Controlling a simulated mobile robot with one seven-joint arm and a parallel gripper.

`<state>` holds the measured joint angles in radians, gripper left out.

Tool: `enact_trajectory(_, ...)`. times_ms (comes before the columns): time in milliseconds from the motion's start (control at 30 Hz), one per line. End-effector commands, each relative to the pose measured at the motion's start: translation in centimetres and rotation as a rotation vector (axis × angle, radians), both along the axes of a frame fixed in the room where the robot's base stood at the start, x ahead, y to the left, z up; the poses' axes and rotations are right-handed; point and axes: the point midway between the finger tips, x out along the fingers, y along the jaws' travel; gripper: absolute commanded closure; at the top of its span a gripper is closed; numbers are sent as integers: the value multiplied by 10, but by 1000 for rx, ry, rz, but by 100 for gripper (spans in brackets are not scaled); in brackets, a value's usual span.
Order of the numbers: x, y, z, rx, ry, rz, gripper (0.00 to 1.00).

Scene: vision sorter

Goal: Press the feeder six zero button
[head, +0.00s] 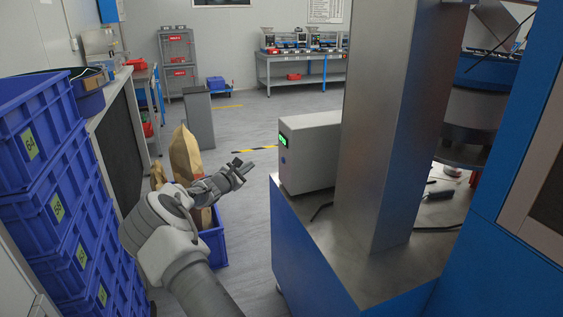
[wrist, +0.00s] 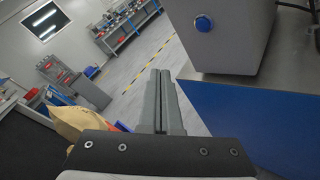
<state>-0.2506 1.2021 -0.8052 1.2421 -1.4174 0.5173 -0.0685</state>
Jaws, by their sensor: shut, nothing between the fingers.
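A light grey controller box (head: 312,152) with a small lit green display (head: 283,140) stands on the blue machine's metal top, right of centre in the head view. A small round blue button (head: 283,160) sits below the display. The box (wrist: 232,50) and its round blue button (wrist: 204,23) also show at the upper right of the wrist view; the display is out of that view. No label is readable. My gripper (head: 243,166) is shut and empty, left of the box and apart from it. In the wrist view its closed fingers (wrist: 160,76) point forward, below and left of the button.
Stacked blue crates (head: 45,170) stand at the left, beside a dark-sided bench. Brown paper sacks (head: 185,154) in a blue bin are behind my arm. A thick metal column (head: 392,130) rises right of the box. Open floor lies behind my gripper.

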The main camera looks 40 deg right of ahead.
Motion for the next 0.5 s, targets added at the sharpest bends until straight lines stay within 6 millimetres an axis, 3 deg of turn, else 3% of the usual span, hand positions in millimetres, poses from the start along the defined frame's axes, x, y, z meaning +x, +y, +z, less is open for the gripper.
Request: enact_trajectory(500, -17, -64, -5, 1, -2, -3, 100)
